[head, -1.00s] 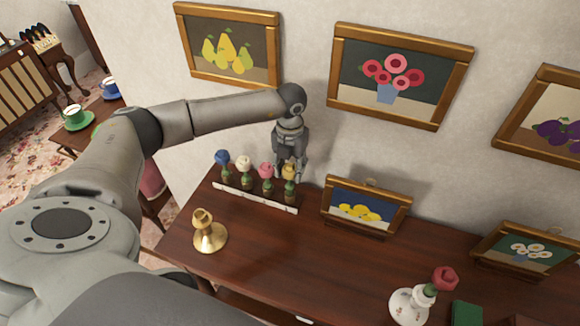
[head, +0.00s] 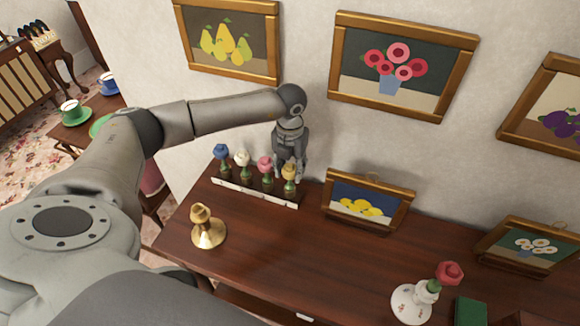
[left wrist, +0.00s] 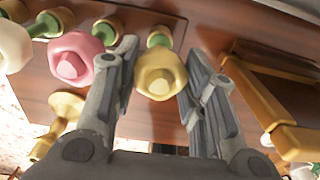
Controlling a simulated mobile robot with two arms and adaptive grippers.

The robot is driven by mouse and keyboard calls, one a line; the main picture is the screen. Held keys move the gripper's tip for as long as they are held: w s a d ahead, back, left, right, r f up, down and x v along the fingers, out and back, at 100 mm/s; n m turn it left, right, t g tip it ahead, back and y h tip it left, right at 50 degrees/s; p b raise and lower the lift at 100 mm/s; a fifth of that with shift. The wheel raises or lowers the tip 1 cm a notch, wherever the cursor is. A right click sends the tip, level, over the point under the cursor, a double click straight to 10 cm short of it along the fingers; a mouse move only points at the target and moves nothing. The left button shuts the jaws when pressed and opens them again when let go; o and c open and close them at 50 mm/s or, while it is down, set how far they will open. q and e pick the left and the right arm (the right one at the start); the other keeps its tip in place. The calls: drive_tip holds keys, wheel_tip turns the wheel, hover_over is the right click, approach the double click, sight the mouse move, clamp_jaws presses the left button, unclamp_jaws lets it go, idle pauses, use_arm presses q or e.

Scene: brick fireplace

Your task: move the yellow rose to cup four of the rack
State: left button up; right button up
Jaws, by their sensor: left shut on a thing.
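The yellow rose (head: 289,171) is upright at the right end of the rack (head: 232,190), a low holder with a pale front strip. Blue, white and pink roses stand in the cups to its left. My left gripper (head: 290,163) comes down from above and behind the yellow rose and is shut on it. In the left wrist view the yellow rose (left wrist: 160,76) shows between the two fingers, its green stem running to a cup beyond. The pink rose (left wrist: 76,60) is close beside one finger. The fingers' exact contact is hidden. My right gripper is not in view.
A brass candlestick (head: 208,232) stands in front of the rack. A framed lemon picture (head: 364,206) stands close to the rack's right. A white vase (head: 411,304) with a red rose is farther right, near a green block (head: 470,311). The middle of the wooden top is clear.

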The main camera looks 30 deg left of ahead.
use_arm(q)
drive_tip(key=o, duration=0.9)
drive_tip(key=shift+o, duration=0.2)
wheel_tip(320, 180, up, 12)
idle(0.4)
